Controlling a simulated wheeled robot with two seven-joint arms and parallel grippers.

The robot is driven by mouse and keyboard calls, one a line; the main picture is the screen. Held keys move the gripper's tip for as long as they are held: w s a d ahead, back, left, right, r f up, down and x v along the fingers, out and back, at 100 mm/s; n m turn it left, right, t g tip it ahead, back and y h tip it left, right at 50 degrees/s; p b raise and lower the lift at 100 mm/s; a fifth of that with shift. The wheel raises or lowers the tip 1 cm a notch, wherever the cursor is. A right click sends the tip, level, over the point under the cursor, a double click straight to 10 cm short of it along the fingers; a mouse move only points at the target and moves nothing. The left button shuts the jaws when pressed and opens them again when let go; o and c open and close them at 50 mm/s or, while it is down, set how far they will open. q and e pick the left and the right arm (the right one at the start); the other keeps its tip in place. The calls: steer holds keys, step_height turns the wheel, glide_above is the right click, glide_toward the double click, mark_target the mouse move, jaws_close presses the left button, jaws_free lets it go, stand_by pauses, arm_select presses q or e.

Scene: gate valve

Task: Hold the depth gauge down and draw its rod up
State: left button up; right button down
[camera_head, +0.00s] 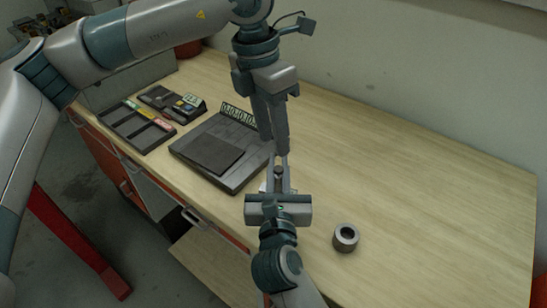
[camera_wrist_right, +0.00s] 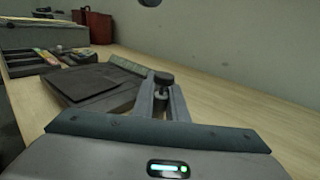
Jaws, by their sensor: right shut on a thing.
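The depth gauge (camera_head: 279,171) stands on the wooden bench, mostly hidden by my grippers. Its dark round top shows in the head view and in the right wrist view (camera_wrist_right: 163,78). My right gripper (camera_head: 280,178) reaches in from the front, low over the bench, and is shut on the gauge, with one finger on each side in the right wrist view (camera_wrist_right: 162,100). My left gripper (camera_head: 280,152) points down from above, its fingertips just over the gauge's top. Its fingers look close together, but any gap between them is unclear. The rod cannot be made out.
A grey metal ring (camera_head: 346,238) lies on the bench right of my right gripper. A dark flat case or plate (camera_head: 222,150) lies left of the gauge. Trays with small parts (camera_head: 137,127) stand farther left. The bench's right side (camera_head: 430,185) is clear.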

mark_target(279, 168)
arm_select(q)
steer(key=a+r+m+h, duration=0.3)
steer(key=a+r+m, duration=0.1)
steer(key=m, duration=0.3)
steer(key=shift+a, duration=0.3)
steer(key=shift+w+d+f, duration=0.1)
steer(key=x, duration=1.1)
steer(key=shift+w+d+f, duration=0.1)
steer(key=shift+f, duration=0.25)
